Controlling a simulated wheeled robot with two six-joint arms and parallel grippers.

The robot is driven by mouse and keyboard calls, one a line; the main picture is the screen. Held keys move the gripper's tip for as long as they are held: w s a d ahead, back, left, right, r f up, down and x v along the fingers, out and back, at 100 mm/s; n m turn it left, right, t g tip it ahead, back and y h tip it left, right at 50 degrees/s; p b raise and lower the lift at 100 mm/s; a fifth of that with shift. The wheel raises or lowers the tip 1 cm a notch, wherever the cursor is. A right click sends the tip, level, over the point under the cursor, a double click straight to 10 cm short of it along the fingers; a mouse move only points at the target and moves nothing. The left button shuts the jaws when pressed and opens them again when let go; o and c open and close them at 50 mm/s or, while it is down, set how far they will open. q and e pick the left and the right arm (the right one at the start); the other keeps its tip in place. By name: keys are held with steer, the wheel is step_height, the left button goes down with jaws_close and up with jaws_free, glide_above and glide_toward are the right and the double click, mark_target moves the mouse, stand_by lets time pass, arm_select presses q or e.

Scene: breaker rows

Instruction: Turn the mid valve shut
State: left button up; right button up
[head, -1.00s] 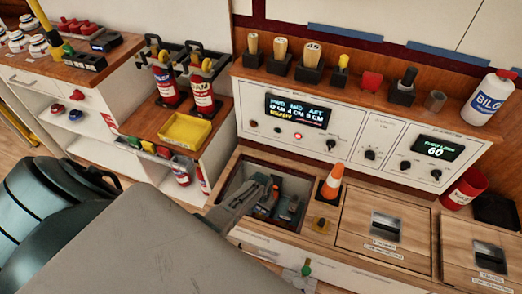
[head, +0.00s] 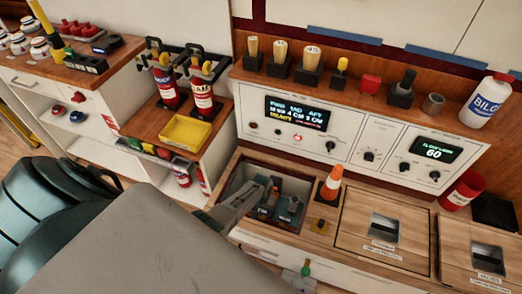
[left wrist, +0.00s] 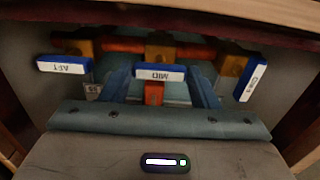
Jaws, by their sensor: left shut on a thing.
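The mid valve has a blue handle with a white MID label (left wrist: 160,73), upside down in the left wrist view. The handle lies crosswise, in front of an orange pipe (left wrist: 110,45). My left gripper (left wrist: 160,78) has a finger at each end of this handle and is shut on it. In the head view my left gripper (head: 258,190) reaches into the open bay (head: 238,180), where the valves are partly hidden. The AFT handle (left wrist: 64,65) is at the left, nearly crosswise. A third blue handle (left wrist: 252,77) at the right stands steeply tilted. My right gripper is not in view.
An orange cone (head: 330,185) stands at the bay's right edge. Closed wooden hatches (head: 356,230) lie right of it. The control panel (head: 345,125) rises behind. A yellow tray (head: 186,130) and two red extinguishers (head: 203,98) stand to the left.

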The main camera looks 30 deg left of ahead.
mark_target(261, 210)
arm_select(q)
steer(key=o, duration=0.7)
steer(key=shift+r, duration=0.1)
steer(key=shift+r, duration=0.3)
step_height(261, 210, up, 5)
steer(key=shift+r+p, duration=0.1)
steer(key=shift+p, duration=1.05)
steer(key=shift+r+p, duration=0.35)
steer(key=shift+r, duration=2.05)
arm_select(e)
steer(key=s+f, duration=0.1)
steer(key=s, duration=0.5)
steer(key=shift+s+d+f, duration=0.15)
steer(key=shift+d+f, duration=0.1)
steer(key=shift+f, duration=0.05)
